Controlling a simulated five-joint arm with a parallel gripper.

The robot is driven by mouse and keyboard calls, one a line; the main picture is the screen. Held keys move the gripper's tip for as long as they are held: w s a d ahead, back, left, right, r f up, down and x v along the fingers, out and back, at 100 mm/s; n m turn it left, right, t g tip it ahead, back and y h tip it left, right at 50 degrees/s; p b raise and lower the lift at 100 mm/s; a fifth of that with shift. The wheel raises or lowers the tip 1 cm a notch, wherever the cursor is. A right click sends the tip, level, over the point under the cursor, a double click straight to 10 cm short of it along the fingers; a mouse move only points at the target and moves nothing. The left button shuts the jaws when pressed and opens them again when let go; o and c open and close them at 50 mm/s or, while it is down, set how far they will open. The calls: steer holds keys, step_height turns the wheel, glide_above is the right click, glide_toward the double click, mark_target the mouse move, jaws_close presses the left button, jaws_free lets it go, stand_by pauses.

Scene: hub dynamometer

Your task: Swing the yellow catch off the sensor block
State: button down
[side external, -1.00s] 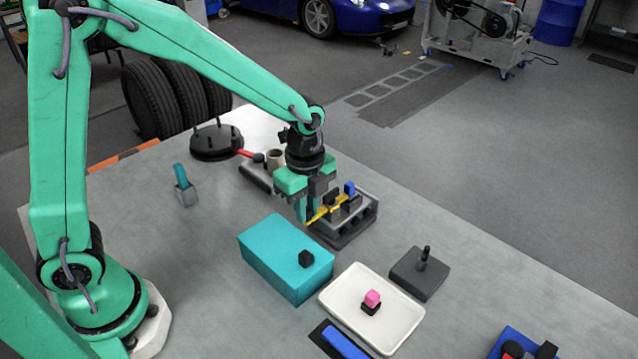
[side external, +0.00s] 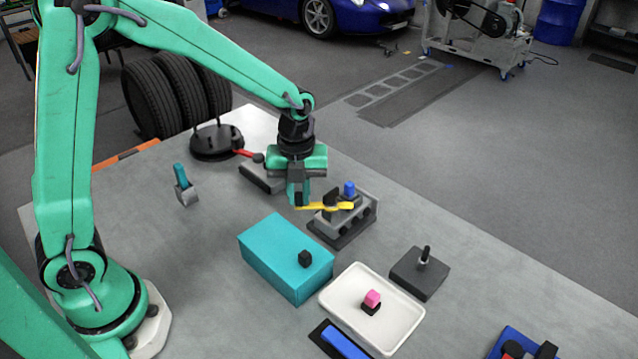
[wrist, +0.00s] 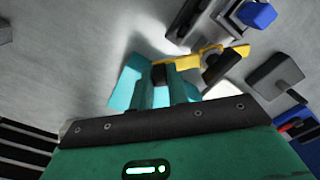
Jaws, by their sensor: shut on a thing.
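The yellow catch (side external: 341,206) lies across the grey sensor block (side external: 343,226), beside a dark post, and its left end sticks out past the block's left side. My gripper (side external: 300,200) is at that left end, with its teal fingers pointing down. In the wrist view, my gripper (wrist: 160,72) has its fingers closed around a dark piece at the end of the yellow catch (wrist: 232,51). The fingers partly hide this grip. A blue knob (side external: 349,188) stands at the back of the block and also shows in the wrist view (wrist: 258,14).
A teal box (side external: 275,260) stands in front of my gripper, and a white tray (side external: 345,315) with a pink-topped piece lies nearer. A grey block with a peg (side external: 420,272) is at right. A round dark fixture (side external: 215,142) stands behind left.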

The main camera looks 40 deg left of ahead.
steer(key=shift+w+a+r+m, duration=0.1)
steer(key=shift+w+a+m, duration=0.2)
steer(key=shift+w+m, duration=0.65)
steer(key=shift+w+a+f+m, duration=0.1)
steer(key=shift+w+a+m, duration=0.25)
steer(key=shift+m, duration=1.25)
steer(key=shift+w+a+r+m, duration=0.1)
steer(key=shift+w+a+m, duration=0.2)
steer(key=shift+w+m, duration=0.65)
steer(key=shift+s+m, duration=0.25)
steer(key=shift+m, duration=0.15)
steer(key=c, duration=1.4)
jaws_free()
steer(key=shift+o, duration=0.2)
step_height(320, 180, up, 8)
